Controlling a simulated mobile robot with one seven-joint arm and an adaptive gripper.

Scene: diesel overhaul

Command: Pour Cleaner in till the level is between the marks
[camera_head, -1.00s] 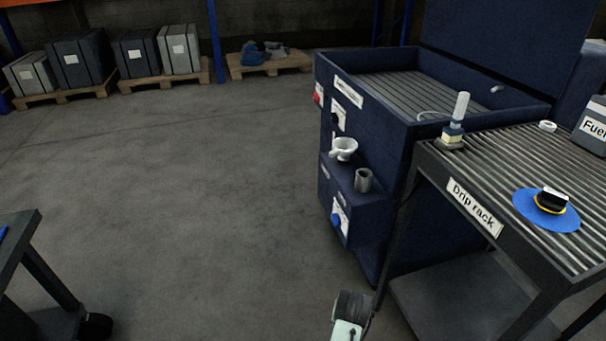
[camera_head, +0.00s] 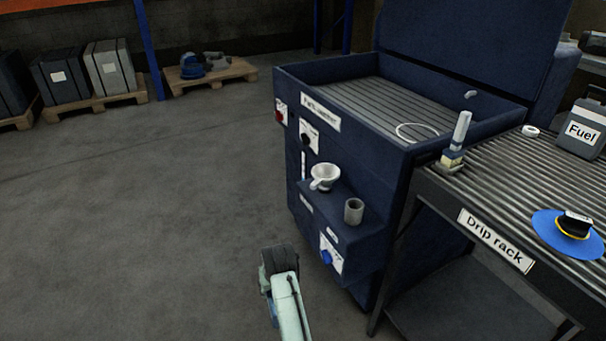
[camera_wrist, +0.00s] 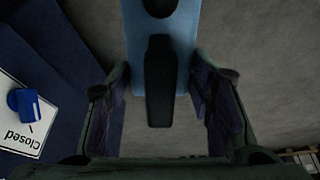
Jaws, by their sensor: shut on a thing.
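In the wrist view my gripper (camera_wrist: 160,75) is shut on a light blue container (camera_wrist: 185,30) with a dark handle or strip. Its label is not visible, so I cannot tell if it reads Cleaner. The dark blue parts washer (camera_head: 368,165) stands right of centre. A white funnel-like filler (camera_head: 325,177) sits on its front ledge, beside a grey cup (camera_head: 354,210). A narrow pale strip (camera_head: 304,165), possibly the level gauge, is left of the filler; its marks and level are too small to read.
A blue knob (camera_head: 326,257) is low on the washer; its plate reads "Closed" (camera_wrist: 22,128) in the wrist view. The drip rack (camera_head: 440,187) adjoins at the right, holding a Fuel can (camera_head: 580,130) and a blue disc (camera_head: 545,222).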

